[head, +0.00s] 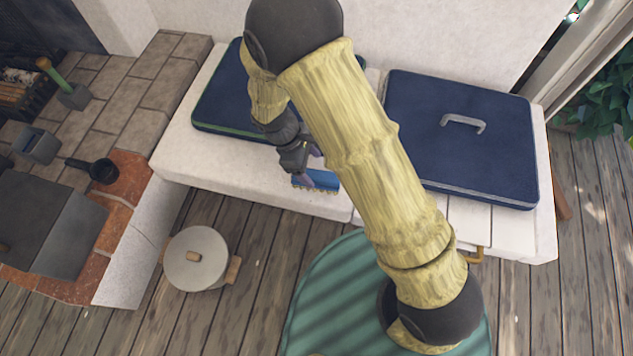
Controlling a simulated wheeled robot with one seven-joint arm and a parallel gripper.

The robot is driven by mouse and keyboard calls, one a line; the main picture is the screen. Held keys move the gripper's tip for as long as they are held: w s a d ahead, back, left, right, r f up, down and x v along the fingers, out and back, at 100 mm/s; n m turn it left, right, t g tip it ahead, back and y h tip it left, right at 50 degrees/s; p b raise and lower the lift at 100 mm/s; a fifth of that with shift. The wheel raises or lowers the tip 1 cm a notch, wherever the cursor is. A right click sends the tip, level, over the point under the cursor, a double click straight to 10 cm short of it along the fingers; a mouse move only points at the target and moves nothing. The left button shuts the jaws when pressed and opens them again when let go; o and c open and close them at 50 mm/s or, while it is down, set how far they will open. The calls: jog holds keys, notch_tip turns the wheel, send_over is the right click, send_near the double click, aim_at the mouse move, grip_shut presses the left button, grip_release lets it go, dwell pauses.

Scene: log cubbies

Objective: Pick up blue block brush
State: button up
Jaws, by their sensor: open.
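The blue block brush (326,180) lies on the white bench top near its front edge, with pale bristles showing along its lower side. My gripper (312,172) is over the brush, at its left part, and covers some of it. The jaws are open. They look very close to the brush, but I cannot tell whether they touch it. My arm crosses the middle of the picture and hides the bench to the right of the brush.
A brick hearth with a black pan (101,171) is at left. A round lidded pot (197,258) stands on the plank floor beside a green rug (320,290).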

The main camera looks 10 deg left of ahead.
aim_at(315, 174)
jog(key=shift+x, duration=0.8)
jog(key=shift+f, duration=0.1)
jog(key=b+x, duration=0.4)
jog(key=x, duration=0.1)
jog(key=shift+s+a+f, duration=0.15)
jog(key=shift+s+a, duration=0.05)
jog(key=shift+c, duration=0.4)
jog(key=c, duration=1)
